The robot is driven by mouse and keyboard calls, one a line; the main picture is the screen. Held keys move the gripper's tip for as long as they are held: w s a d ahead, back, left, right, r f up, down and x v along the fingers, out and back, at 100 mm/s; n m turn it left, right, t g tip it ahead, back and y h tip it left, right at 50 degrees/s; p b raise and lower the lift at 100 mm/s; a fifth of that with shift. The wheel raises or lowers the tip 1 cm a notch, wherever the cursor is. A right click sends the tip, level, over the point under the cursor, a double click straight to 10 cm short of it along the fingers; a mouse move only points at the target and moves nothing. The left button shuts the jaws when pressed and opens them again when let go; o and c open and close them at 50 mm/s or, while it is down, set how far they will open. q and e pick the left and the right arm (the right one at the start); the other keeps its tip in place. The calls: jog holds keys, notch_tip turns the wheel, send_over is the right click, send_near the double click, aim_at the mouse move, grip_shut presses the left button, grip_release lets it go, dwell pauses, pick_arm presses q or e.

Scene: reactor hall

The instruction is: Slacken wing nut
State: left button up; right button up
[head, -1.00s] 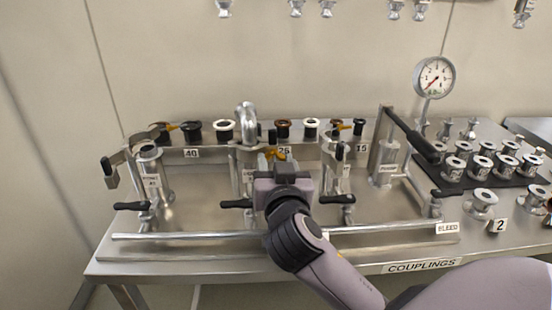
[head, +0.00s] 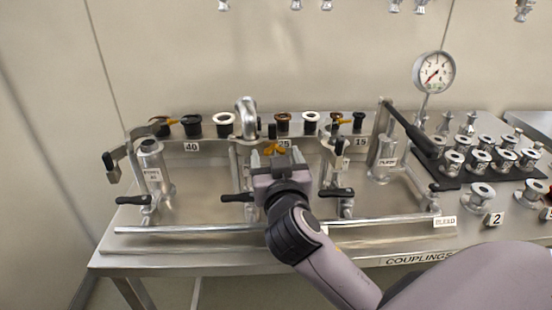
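An orange wing nut (head: 274,149) shows at the middle of the bench, just beyond my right gripper. My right gripper (head: 276,156) reaches in from the front, seen from behind. Its fingers look spread, one to each side of the wing nut. The palm hides the lower part of the fitting there, and I cannot tell whether the fingers touch the nut. A bent metal pipe (head: 246,112) rises just left of it. My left gripper is not in view.
A steel bench (head: 200,257) carries a rack of dark and white rings, a left port (head: 152,172), and a pump with a black lever (head: 407,128). A pressure gauge (head: 433,72) stands behind. Couplings on a dark mat (head: 450,183) fill the right. A rail (head: 190,229) runs along the front.

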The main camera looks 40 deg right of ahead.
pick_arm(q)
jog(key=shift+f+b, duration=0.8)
pick_arm(e)
jog(key=v, duration=0.7)
